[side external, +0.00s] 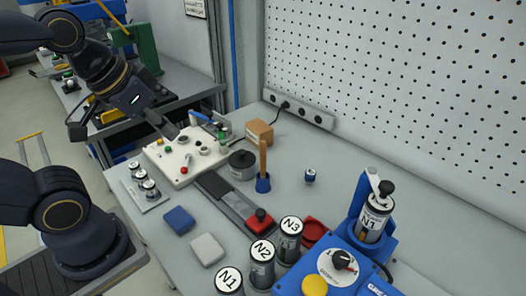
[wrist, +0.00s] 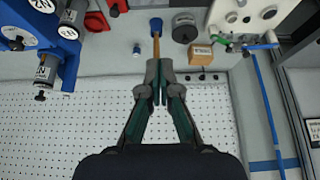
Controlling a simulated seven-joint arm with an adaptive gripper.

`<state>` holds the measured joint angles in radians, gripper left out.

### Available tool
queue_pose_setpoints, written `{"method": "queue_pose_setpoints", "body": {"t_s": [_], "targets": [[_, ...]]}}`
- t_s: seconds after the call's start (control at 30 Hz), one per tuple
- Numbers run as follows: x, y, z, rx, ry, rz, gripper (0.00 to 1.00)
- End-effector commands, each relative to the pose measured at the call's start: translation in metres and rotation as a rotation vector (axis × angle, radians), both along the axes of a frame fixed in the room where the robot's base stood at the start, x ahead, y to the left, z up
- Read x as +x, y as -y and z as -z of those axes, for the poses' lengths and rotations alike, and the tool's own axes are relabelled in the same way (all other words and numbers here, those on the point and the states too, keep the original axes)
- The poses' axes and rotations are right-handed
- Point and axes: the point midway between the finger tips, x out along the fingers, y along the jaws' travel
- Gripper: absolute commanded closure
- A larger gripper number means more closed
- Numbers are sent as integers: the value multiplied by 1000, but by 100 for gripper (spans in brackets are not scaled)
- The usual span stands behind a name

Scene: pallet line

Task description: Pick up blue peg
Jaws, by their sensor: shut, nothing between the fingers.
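My gripper (side external: 176,132) is shut and empty above the back part of a white board (side external: 160,160). Its closed fingers (wrist: 160,78) show in the middle of the wrist view. The board carries small green, red and grey knobs or pegs, and a blue handle (side external: 201,117) lies at its back edge. I cannot tell for sure which item is the blue peg. A small blue and white cylinder (side external: 310,176) stands alone on the table to the right. It also shows in the wrist view (wrist: 136,50).
Labelled cylinders (side external: 262,265) and a blue machine (side external: 335,268) fill the front right. A pegboard wall (side external: 400,90) bounds the back.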

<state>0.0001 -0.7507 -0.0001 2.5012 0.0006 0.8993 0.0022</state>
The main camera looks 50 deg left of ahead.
Motion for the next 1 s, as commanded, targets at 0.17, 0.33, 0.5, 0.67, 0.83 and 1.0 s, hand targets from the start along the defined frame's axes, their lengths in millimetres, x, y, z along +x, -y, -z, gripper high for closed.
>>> {"method": "queue_pose_setpoints", "body": {"t_s": [0.17, 0.33, 0.5, 0.67, 0.83, 1.0], "targets": [[0, 0, 0, -1, 0, -2, 100], [0, 0, 0, -1, 0, -2, 95], [0, 0, 0, -2, 0, -2, 77], [0, 0, 0, -2, 0, -2, 60], [0, 0, 0, -1, 0, -3, 43], [0, 0, 0, -1, 0, -3, 38]]}}
